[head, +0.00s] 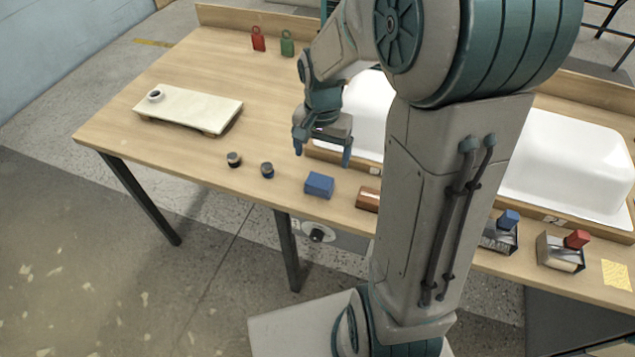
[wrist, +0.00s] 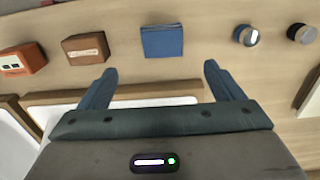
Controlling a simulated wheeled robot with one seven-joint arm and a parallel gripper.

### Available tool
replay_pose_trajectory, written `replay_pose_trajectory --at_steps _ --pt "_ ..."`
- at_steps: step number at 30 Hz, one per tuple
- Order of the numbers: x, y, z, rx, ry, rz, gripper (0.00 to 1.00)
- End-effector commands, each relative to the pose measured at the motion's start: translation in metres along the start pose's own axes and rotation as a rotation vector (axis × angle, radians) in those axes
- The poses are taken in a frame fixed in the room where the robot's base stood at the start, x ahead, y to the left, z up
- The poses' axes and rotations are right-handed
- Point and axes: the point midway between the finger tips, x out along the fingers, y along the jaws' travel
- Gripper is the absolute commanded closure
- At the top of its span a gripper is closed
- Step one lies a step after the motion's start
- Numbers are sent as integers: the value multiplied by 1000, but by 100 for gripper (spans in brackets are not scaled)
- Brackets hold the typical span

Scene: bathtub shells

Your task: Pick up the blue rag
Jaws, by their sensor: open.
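The blue rag (head: 319,185) looks like a folded rectangular block. It lies flat on the wooden table near the front edge. In the wrist view the blue rag (wrist: 162,41) lies beyond the fingertips, roughly centred between them. My gripper (head: 322,148) is above the table, behind the rag in the head view. In the wrist view my gripper (wrist: 159,70) has its two blue fingers spread wide with nothing between them. The rag is apart from both fingers and fully visible.
A brown block (head: 367,199) lies right of the rag, partly hidden by my arm. Two small dark-sided jars (head: 267,170) stand to its left. White tub shells (head: 567,165) lie behind. A pale board (head: 188,109) is at left. The table (head: 200,75) has clear room behind the jars.

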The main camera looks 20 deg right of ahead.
Motion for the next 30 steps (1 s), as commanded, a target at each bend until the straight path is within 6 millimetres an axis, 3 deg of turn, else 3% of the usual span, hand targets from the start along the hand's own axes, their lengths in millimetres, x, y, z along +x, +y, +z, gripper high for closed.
replay_pose_trajectory --at_steps 6,14,24,30 --pt "41 0 1 -1 -3 1 13" --pt "59 -1 1 -2 -2 1 13" --pt "100 -4 2 -2 -2 1 13" --pt "104 -4 2 -2 0 0 13"
